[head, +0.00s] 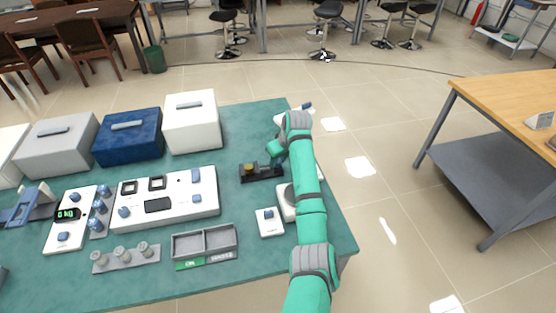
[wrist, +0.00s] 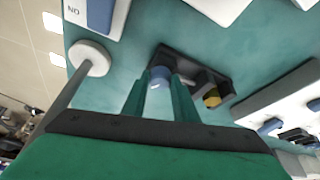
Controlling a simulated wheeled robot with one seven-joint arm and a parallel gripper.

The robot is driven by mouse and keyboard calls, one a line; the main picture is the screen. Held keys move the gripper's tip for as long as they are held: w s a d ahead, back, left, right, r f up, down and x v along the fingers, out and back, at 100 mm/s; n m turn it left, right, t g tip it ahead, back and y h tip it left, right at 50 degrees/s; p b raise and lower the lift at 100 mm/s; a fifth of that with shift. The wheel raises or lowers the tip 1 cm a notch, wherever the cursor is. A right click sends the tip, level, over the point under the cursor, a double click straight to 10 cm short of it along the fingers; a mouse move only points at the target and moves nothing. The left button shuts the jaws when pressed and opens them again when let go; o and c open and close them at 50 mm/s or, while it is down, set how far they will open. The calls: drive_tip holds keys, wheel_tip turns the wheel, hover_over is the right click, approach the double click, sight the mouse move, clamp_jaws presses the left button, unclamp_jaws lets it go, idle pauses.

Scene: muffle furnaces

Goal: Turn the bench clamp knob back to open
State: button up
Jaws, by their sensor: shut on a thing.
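The bench clamp (head: 258,176) is a small black fixture with a brass-coloured part, on the teal bench near its right side. In the wrist view the clamp body (wrist: 192,65) lies ahead of my fingers, with the brass part (wrist: 211,98) to the right. The blue clamp knob (wrist: 160,74) sits between my fingertips at the clamp's left end. My gripper (wrist: 163,86) is shut on the knob. In the head view my gripper (head: 275,158) is at the clamp's right end, and the knob is hidden there.
A white box (head: 192,122) and a blue box (head: 128,137) stand at the back left. A white control panel (head: 190,208) and a grey divided tray (head: 205,242) lie left of my arm. A small white switch box (head: 270,223) is close beside my arm.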

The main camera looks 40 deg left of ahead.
drive_tip(key=n, duration=0.1)
drive_tip(key=n+g, duration=0.1)
drive_tip(key=n, duration=0.1)
drive_tip(key=shift+w+r+n, duration=0.1)
drive_tip(key=shift+w+n, duration=0.05)
drive_tip(key=shift+n, duration=0.15)
drive_tip(key=shift+w+n+g, duration=0.1)
drive_tip(key=shift+n+g, duration=0.8)
drive_tip(key=shift+n, duration=0.9)
drive_tip(key=o, duration=1.1)
drive_tip(key=shift+c, duration=0.2)
